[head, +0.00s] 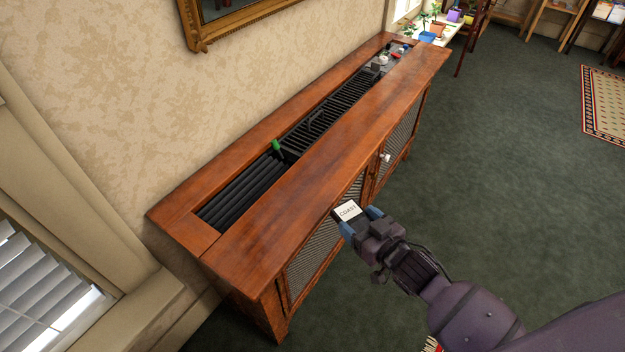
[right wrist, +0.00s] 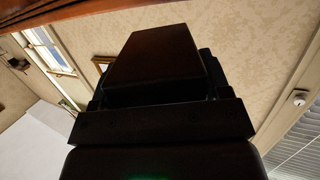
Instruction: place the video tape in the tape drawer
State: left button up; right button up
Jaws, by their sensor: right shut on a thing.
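The video tape (head: 347,211) shows a white label reading "COAST" in the head view. My right gripper (head: 359,218) is shut on it, with blue fingertips at either side, beside the front edge of the wooden cabinet's top. In the right wrist view the tape is a dark block (right wrist: 155,65) in the gripper. I cannot clearly tell a tape drawer; the cabinet (head: 290,215) has a long open recess (head: 243,189) in its top, with black ribbed rows inside. My left gripper is not in view.
A small green item (head: 276,147) stands in the recess. Small red and white items (head: 390,57) sit at its far end. The cabinet's front has mesh doors with a white knob (head: 386,157). Wall and window lie on the left; green carpet (head: 500,160) is open on the right.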

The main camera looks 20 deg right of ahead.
jog(key=b, duration=0.2)
send_near(316, 185)
jog(key=w, duration=0.1)
jog(key=w+r, duration=0.1)
jog(key=w, duration=0.1)
jog(key=w+a+r, duration=0.1)
jog(key=w, duration=0.1)
jog(key=shift+a+r, duration=0.1)
jog(key=shift+w+a+r, duration=0.15)
jog(key=shift+w+a, duration=0.1)
jog(key=shift+w, duration=0.5)
jog(key=x, duration=0.3)
jog(key=shift+w+r+b, duration=0.1)
jog(key=shift+w+b, duration=0.15)
jog(key=shift+b, duration=0.15)
jog(key=shift+s+f, duration=0.2)
jog(key=shift+f, duration=0.45)
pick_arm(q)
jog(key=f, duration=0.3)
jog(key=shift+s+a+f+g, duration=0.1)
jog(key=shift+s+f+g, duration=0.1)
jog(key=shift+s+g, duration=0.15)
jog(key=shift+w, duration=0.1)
pick_arm(e)
jog(key=shift+r, duration=0.15)
